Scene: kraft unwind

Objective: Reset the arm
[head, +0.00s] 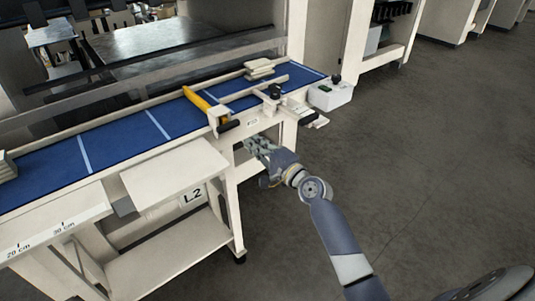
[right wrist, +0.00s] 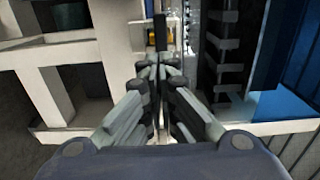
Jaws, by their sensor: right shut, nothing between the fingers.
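My right arm (head: 333,228) reaches in from the lower right in the head view. My right gripper (head: 256,146) is at the front edge of the workbench, just below the blue belt surface (head: 122,131). In the right wrist view the right gripper (right wrist: 160,76) has its fingers together with nothing between them. Whether the fingertips touch the bench cannot be told. My left gripper does not show in either view.
A yellow bar (head: 197,99) lies across the belt near the gripper. A white box with a green button (head: 331,95) sits at the bench's right end. Cream blocks (head: 259,68) lie farther back. Open grey floor (head: 440,140) spreads to the right.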

